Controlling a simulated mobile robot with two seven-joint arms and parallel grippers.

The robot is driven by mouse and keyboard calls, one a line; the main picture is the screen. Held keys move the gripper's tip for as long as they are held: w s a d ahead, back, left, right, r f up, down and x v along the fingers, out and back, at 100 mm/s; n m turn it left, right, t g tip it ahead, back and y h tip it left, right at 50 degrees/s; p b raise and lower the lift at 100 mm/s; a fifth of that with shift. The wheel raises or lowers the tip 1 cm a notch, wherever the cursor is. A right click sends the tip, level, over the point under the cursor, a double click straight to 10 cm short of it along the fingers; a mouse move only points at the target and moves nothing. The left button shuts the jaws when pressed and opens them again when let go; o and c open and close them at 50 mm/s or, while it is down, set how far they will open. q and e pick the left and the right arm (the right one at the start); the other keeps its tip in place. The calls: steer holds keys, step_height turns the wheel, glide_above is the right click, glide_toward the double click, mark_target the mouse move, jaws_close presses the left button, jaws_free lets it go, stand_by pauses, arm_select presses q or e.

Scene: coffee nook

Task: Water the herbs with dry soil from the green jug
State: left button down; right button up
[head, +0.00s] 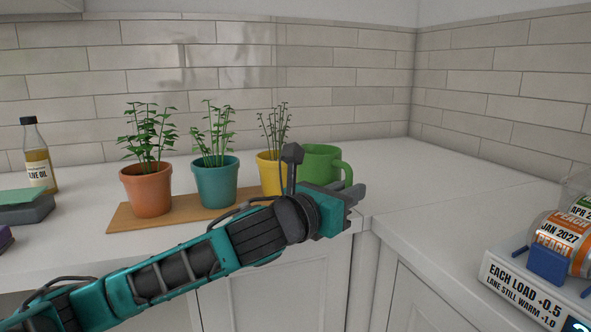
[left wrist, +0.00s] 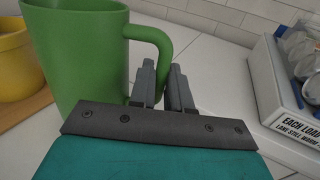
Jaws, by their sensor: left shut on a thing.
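The green jug (head: 321,163) stands upright at the right of the pots, partly behind my gripper. Its body (left wrist: 82,50) and handle (left wrist: 168,38) are large in the left wrist view. My left gripper (head: 357,194) is shut on the jug's handle, its two fingers (left wrist: 166,86) at the handle's lower part. Three potted herbs stand in a row: one in a terracotta pot (head: 147,190), one in a teal pot (head: 216,184), and a thin, sparse one in a yellow pot (head: 268,173). The soil in the pots is not visible. My right gripper is out of view.
The pots stand on a wooden board (head: 125,218). An olive oil bottle (head: 38,160) and a grey-green box (head: 25,207) are at the left. A white labelled rack of cans (head: 520,288) is at the right. The counter (head: 400,165) behind and right of the jug is clear.

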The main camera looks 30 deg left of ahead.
mark_target(333, 159)
arm_select(q)
steer(key=shift+w+r, duration=0.15)
steer(key=shift+r, duration=0.1)
steer(key=shift+a+r+n, duration=0.2)
steer(key=shift+r+n, duration=0.2)
steer(key=shift+r, duration=0.05)
steer(key=shift+w+a+r+n+g+p, duration=0.2)
steer(key=shift+w+a+r+n+p, duration=0.1)
steer(key=shift+a+r+n, duration=0.45)
steer(key=shift+w+a+r+n+g+p, duration=0.15)
steer(key=shift+w+a+r+n+g, duration=0.2)
steer(key=shift+r+n, duration=0.6)
steer(key=shift+a, duration=0.15)
steer(key=shift+r, duration=0.1)
steer(key=shift+a+r+n, duration=0.2)
steer(key=shift+n, duration=0.2)
steer(key=shift+w+r, duration=0.1)
